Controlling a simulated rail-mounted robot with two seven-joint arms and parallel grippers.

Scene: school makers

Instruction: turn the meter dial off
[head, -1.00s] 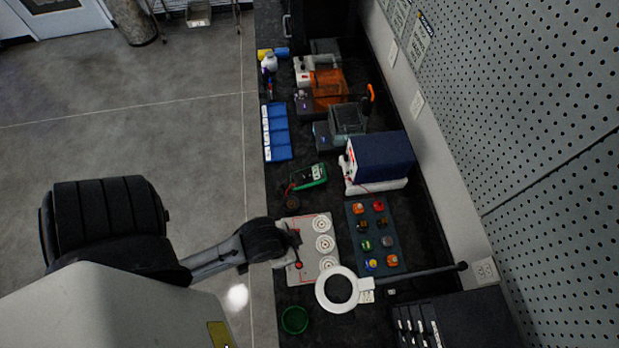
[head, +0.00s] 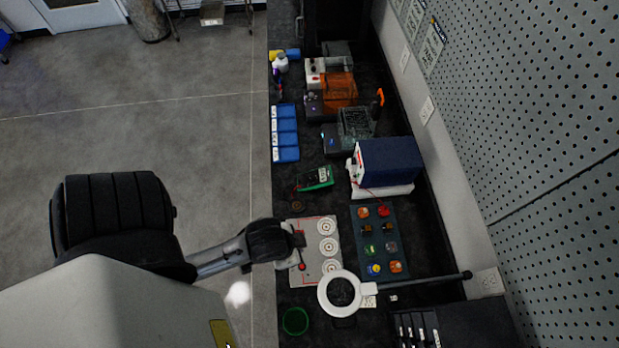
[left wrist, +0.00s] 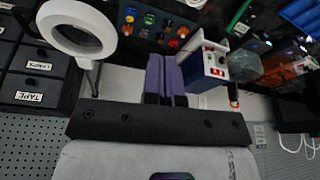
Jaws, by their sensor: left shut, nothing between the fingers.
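The meter (head: 316,179), green-framed with a dark face, lies on the black bench in the head view. Its dial is too small to read. In the left wrist view a green-edged part of it (left wrist: 238,14) shows at the top edge. My left gripper (head: 300,240) is over the left side of a white panel, toward the bottom of the picture from the meter and apart from it. In the left wrist view the left gripper's two purple-grey fingers (left wrist: 165,58) are together, with nothing between them. My right gripper is not in view.
A white panel (head: 312,225) with round targets and a board (head: 380,240) of coloured buttons lie nearby. A ring-lamp magnifier (head: 323,286) overhangs the bench. A blue-and-white power supply (head: 385,163) stands right of the meter; blue bins (head: 286,133) lie beyond.

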